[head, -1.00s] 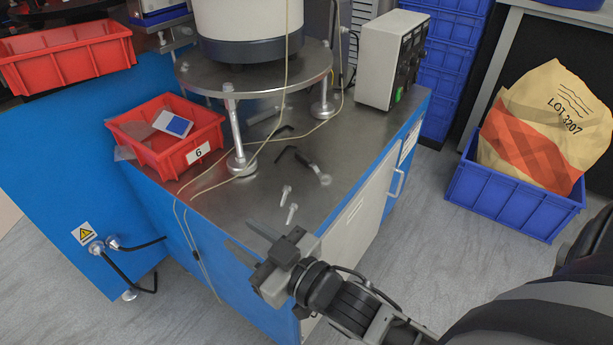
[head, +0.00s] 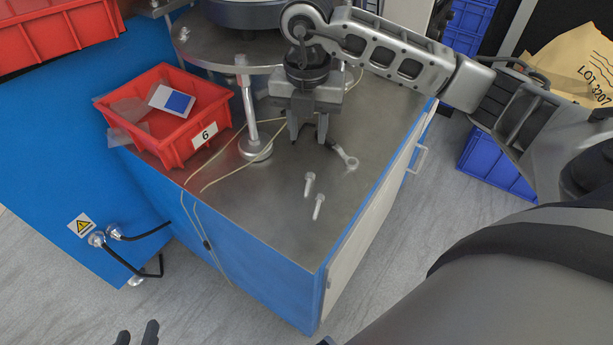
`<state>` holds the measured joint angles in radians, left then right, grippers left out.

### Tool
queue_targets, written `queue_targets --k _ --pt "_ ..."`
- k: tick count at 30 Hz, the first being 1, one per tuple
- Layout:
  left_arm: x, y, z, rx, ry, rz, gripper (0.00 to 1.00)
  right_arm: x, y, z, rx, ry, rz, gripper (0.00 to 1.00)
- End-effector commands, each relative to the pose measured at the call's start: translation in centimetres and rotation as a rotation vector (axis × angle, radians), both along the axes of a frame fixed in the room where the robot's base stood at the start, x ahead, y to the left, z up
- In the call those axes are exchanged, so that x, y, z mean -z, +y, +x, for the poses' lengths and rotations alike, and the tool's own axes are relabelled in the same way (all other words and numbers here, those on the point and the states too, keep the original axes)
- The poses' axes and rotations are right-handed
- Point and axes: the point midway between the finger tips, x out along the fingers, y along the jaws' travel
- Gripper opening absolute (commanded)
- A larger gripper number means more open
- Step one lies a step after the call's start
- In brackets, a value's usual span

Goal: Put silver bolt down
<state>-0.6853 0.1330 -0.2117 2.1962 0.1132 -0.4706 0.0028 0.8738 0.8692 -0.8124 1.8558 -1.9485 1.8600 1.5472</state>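Two silver bolts lie apart on the steel bench top (head: 270,220), one at the back (head: 309,184) and one closer to the front (head: 318,206). My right gripper (head: 308,138) points down over the bench behind the bolts, next to the table leg. Its fingers are apart and I see nothing between them. It touches neither bolt. My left gripper (head: 136,337) shows only its dark fingertips at the bottom left edge, apart and with nothing visible between them, in front of the bench over the floor.
A red bin marked 6 (head: 172,147) stands at the left, holding cards and clear bags. A metal support leg (head: 250,115) and cables stand close by. The front bench top is clear.

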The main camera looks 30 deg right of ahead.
Motion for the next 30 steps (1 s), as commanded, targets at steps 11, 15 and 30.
queue_targets --k 11,15,30 --pt "0.9 0.0 -0.8 0.0 0.021 0.0 0.36 7.5 0.1 -0.1 -0.004 0.004 0.005 0.35" --pt "0.9 0.0 -0.7 0.0 0.021 0.0 0.36 8.3 0.1 0.0 -0.005 0.001 0.005 0.35" --pt "0.7 0.0 -0.5 0.0 0.013 0.0 0.36 13.5 -0.3 0.0 -0.006 0.001 0.006 0.35"
